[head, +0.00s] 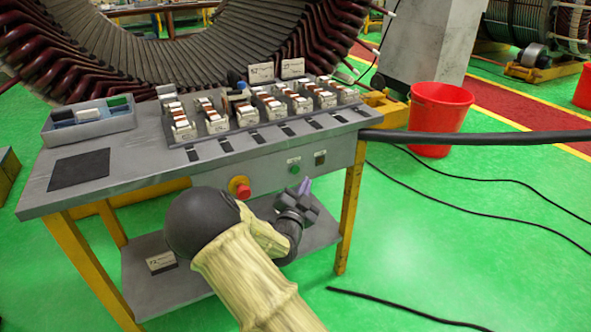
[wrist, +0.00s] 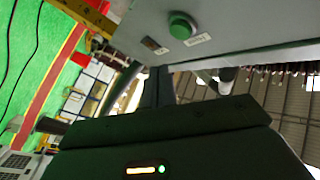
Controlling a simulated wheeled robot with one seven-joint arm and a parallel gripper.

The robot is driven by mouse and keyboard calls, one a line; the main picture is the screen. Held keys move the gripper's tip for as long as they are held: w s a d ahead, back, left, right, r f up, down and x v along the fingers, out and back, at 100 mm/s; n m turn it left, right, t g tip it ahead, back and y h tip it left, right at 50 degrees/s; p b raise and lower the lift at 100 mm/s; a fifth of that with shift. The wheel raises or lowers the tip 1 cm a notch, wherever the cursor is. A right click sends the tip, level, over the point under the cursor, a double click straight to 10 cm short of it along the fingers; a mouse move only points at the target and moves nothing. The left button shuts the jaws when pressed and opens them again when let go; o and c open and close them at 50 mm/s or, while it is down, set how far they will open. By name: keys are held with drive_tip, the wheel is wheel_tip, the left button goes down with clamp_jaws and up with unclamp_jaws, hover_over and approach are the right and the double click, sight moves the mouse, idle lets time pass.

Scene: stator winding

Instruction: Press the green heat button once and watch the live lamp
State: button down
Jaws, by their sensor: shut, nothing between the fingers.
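The fitting also shows in the wrist view (wrist: 154,45). My gripper (head: 305,185) is shut and empty, just below the button in the head view. Contact with the button is not visible.
A red emergency-stop knob (head: 239,187) is left of the button. Coil pieces (head: 265,106) stand in rows on the bench top, with a tray (head: 88,127) at left. A thick black cable (head: 470,137) extends right. A red bucket (head: 438,118) stands beyond it.

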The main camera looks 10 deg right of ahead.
drive_tip(key=shift+w+a, duration=0.25)
drive_tip(key=shift+w, duration=0.55)
drive_tip(key=shift+w+a, duration=0.25)
drive_tip(key=shift+w, duration=0.5)
drive_tip(key=shift+w, duration=0.1)
idle(0.8)
drive_tip(key=shift+w+a+b, duration=0.15)
drive_tip(key=shift+w+b, duration=0.15)
drive_tip(key=shift+b, duration=0.05)
drive_tip(key=shift+w+a, duration=0.1)
drive_tip(key=shift+w, duration=0.25)
idle(0.6)
idle(0.6)
drive_tip(key=shift+s+d+b, duration=0.2)
drive_tip(key=shift+s+b, duration=0.1)
drive_tip(key=shift+s, duration=0.45)
drive_tip(key=shift+s+d+b, duration=0.15)
drive_tip(key=shift+s+d, duration=0.1)
drive_tip(key=shift+s, duration=0.55)
drive_tip(key=shift+s+d+b, duration=0.2)
drive_tip(key=shift+s+d, duration=0.1)
drive_tip(key=shift+s, duration=0.5)
drive_tip(key=shift+s+d+b, duration=0.15)
drive_tip(key=shift+s+d, duration=0.1)
drive_tip(key=shift+s, duration=0.55)
idle(0.3)
